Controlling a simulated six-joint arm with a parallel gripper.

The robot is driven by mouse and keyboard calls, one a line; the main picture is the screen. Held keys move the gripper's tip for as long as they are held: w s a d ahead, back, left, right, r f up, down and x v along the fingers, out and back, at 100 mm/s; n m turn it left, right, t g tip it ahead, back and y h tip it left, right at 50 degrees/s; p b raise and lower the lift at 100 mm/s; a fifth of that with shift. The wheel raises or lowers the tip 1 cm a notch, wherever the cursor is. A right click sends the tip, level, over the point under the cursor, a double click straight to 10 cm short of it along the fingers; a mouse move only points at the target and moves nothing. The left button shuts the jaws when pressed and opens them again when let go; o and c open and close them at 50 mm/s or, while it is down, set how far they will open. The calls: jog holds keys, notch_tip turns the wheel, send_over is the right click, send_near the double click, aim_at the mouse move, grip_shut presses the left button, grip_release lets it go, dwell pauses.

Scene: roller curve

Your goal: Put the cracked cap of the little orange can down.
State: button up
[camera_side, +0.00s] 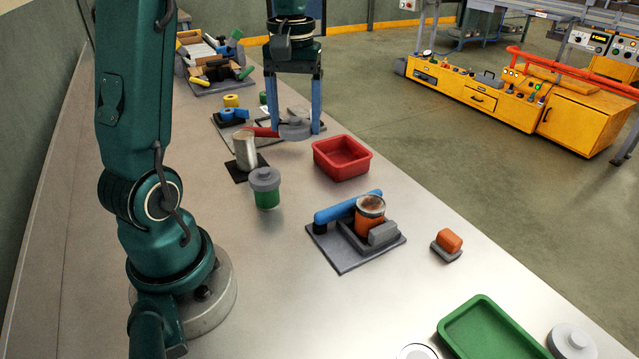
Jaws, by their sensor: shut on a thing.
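My gripper (296,131) is at the top middle, its two blue fingers shut on a grey round cap (295,128). The cap is held above the bench beyond the red tray; any crack in it is too small to make out. The little orange can (371,221) stands upright without a cap, its brownish top showing. It sits in a grey fixture (345,259) with a blue clamp arm (346,206) beside it.
A red tray (342,172) stands empty near my gripper. A green can with grey lid (266,195) and a silver can (246,153) stand left of it. An orange block (449,240), green tray (478,311) and another grey cap (571,342) lie at right. Bare bench lies front left.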

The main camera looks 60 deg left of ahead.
jog(key=shift+n, duration=0.9)
jog(key=s+a+f, duration=0.3)
jog(key=s+a, duration=0.1)
jog(key=shift+s+a+f, duration=0.15)
jog(key=shift+a+f, duration=0.1)
jog(key=shift+f, duration=0.15)
jog(key=n, duration=0.2)
send_near(244, 194)
jog(key=s, duration=0.2)
jog(key=shift+s+f, duration=0.25)
jog(key=shift+f, duration=0.2)
jog(key=shift+w+d+f+n, duration=0.1)
jog(key=shift+w+f+n, duration=0.2)
jog(key=shift+f+n, duration=0.25)
jog(key=shift+w+f+n, duration=0.25)
jog(key=shift+f+n, duration=0.1)
jog(key=shift+n, duration=0.3)
jog(key=shift+w+f+n, duration=0.45)
jog(key=shift+n, duration=0.35)
jog(key=shift+w, duration=0.2)
jog(key=shift+f, duration=1.45)
jog(key=shift+f, duration=0.15)
